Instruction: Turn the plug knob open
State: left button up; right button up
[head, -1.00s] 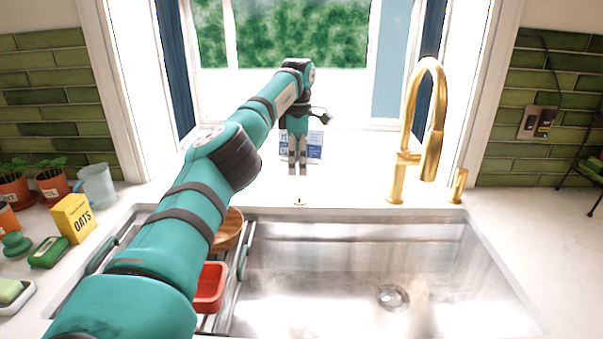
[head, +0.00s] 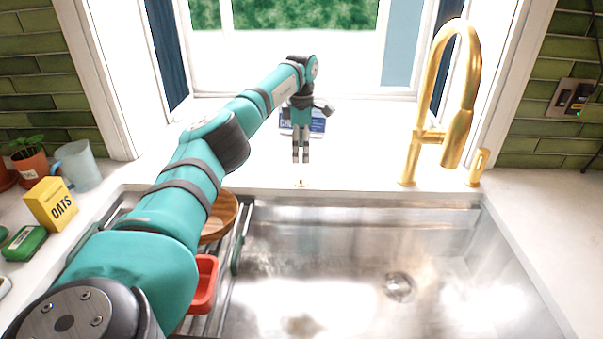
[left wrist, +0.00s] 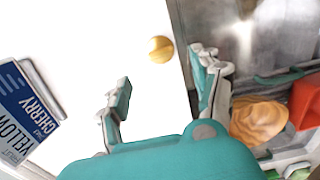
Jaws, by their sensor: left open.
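The plug knob (head: 301,183) is a small gold knob on the white counter just behind the sink's back edge. In the left wrist view the knob (left wrist: 161,49) is a round gold disc, seen from above, beyond and between the fingers. My left gripper (head: 301,160) points down above the knob in the head view, apart from it. In the left wrist view my left gripper (left wrist: 165,90) is open with nothing between its fingers. My right gripper is not in view. The drain (head: 399,287) shows in the sink floor.
The gold faucet (head: 437,100) stands to the right of the knob, with a small gold fitting (head: 477,168) beside it. A wooden bowl (head: 222,217) and red container (head: 203,285) sit on the rack at the sink's left.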

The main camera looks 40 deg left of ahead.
aim_at(301, 175)
pick_arm(q)
notch_tip(301, 175, down, 8)
jog(key=shift+f+p, duration=0.15)
jog(key=shift+p, duration=0.25)
jog(key=c, duration=1.2)
